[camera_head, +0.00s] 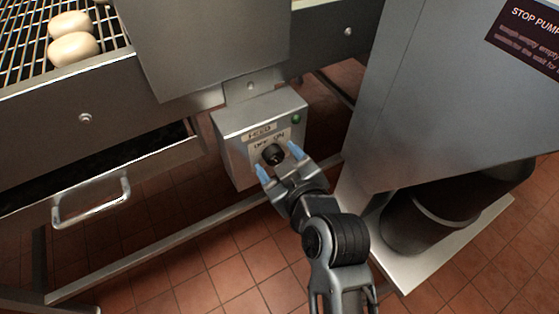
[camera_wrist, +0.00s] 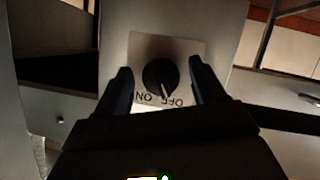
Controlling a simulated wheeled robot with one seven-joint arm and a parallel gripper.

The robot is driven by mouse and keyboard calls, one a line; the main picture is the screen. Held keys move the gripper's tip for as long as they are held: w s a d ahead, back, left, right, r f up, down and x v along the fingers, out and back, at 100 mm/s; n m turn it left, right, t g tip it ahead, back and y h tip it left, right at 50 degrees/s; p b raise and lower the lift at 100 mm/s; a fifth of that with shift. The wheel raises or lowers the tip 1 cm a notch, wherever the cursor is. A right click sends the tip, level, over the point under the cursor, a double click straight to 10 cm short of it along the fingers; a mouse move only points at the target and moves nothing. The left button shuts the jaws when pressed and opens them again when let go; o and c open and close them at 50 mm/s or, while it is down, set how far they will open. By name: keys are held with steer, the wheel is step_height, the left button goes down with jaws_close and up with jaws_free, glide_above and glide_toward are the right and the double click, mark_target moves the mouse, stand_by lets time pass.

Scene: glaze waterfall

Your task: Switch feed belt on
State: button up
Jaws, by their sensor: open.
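The feed switch box (camera_head: 236,150) is a grey metal box under the conveyor frame, with labels FEED, OFF and ON. Its black rotary knob (camera_head: 272,154) sits below the OFF and ON labels. In the wrist view the knob (camera_wrist: 158,78) lies between the fingers, with the labels upside down. Its pale pointer mark leans towards OFF. My gripper (camera_head: 279,162) is open, with one blue-tipped finger on each side of the knob. A gap shows between each finger and the knob. A green lamp (camera_head: 295,119) is on the box's upper right; I cannot tell whether it is lit.
The conveyor with a wire belt (camera_head: 30,35) carries pale round pieces (camera_head: 73,47) at the upper left. A drawer handle (camera_head: 91,203) juts out at the left. A steel cabinet with a STOP PUMP sign (camera_head: 526,32) stands close on the right, above a dark cylinder (camera_head: 412,222).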

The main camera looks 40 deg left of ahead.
steer(key=shift+c, duration=0.3)
steer(key=c, duration=1)
